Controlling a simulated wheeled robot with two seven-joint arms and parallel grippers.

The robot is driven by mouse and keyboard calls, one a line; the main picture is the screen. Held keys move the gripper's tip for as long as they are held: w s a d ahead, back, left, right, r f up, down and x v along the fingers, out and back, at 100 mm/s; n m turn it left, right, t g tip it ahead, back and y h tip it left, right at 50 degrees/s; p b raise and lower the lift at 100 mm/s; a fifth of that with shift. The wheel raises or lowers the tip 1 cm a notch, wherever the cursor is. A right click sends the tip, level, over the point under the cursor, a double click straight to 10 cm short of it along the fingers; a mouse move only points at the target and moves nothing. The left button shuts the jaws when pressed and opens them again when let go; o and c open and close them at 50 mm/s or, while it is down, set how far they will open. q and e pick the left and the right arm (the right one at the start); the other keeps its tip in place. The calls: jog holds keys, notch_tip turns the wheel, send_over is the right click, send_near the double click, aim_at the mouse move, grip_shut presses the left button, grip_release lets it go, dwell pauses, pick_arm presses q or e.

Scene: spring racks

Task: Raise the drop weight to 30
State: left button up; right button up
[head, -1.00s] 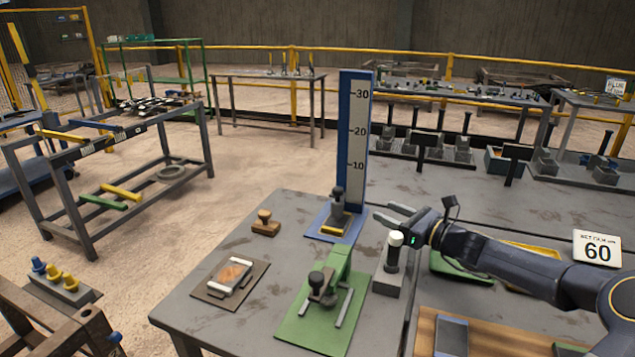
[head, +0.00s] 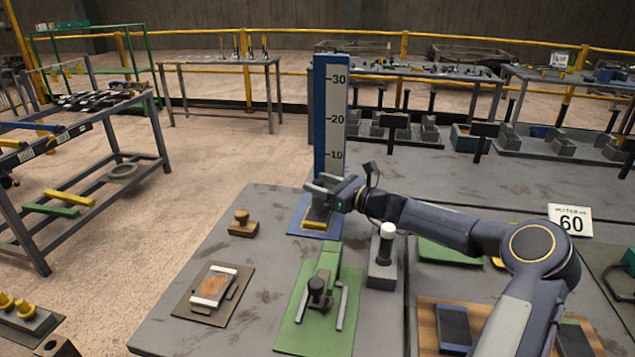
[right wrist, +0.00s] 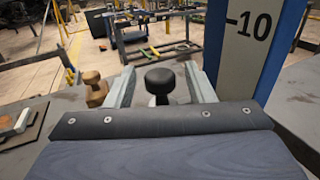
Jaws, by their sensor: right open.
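The drop weight (head: 318,215) is a dark block with a black knob, low at the foot of the upright scale (head: 336,110), over a yellow strip on a blue base (head: 301,230). The scale is pale with a blue edge and marks 10, 20 and 30. My right gripper (head: 316,186) is open at the weight's knob and partly hides it. In the right wrist view the black knob (right wrist: 160,78) stands between the two open fingers (right wrist: 158,82), with a gap on each side. My left gripper is not in view.
A green plate with a clamp (head: 318,292) lies in front of the scale. A white-topped post (head: 386,250) stands right of it, under my right arm. A wooden stamp (head: 242,222) and a framed tile (head: 214,286) lie left. Bare tabletop lies between them.

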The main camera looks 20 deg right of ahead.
jog(key=shift+w+a, duration=0.3)
jog(key=shift+w, duration=0.15)
jog(key=shift+c, duration=0.3)
